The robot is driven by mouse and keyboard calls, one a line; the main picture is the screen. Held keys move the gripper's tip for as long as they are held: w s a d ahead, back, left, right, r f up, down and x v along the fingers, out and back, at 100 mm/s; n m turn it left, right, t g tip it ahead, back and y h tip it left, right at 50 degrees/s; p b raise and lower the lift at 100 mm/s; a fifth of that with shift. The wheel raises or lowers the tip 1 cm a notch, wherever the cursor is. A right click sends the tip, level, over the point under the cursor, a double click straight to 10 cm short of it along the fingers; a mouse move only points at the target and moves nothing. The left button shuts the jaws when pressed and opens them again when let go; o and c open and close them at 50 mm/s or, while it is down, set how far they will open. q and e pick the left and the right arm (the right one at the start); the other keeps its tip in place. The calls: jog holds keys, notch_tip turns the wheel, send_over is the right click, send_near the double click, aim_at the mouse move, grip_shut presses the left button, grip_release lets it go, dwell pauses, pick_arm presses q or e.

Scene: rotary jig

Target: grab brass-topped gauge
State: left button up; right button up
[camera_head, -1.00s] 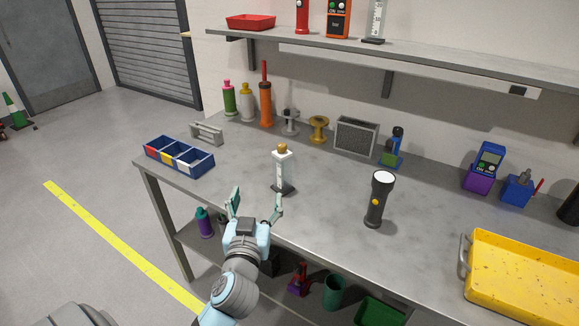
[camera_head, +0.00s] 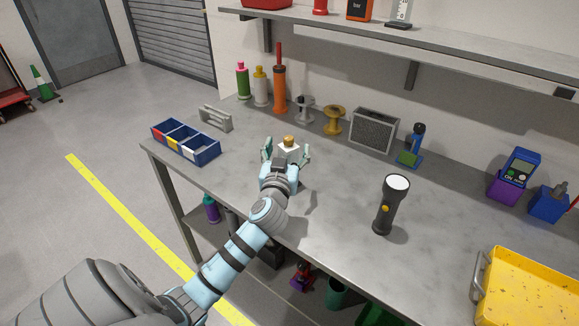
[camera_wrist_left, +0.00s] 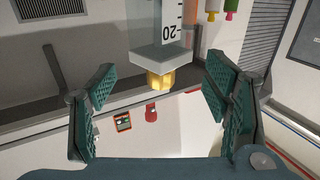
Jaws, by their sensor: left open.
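The brass-topped gauge (camera_head: 290,143) stands on the workbench, mostly hidden behind my left gripper (camera_head: 286,155); its brass knob and pale cap show. My left gripper (camera_wrist_left: 158,100) is open, one finger pad on each side of the gauge, with a gap on both sides. It does not touch the gauge that I can see. The gauge's base is hidden. My right gripper is not in view.
A black flashlight (camera_head: 389,205) stands to the right on the workbench (camera_head: 330,210). A blue bin with compartments (camera_head: 187,142) lies to the left. Spools (camera_head: 333,120), bottles (camera_head: 261,86) and a grey box (camera_head: 374,130) line the back. A yellow tray (camera_head: 515,292) is at front right.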

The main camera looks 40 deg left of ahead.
aim_at(288, 147)
pick_arm(q)
jog(key=x, duration=0.3)
grip_shut()
dwell(0.3)
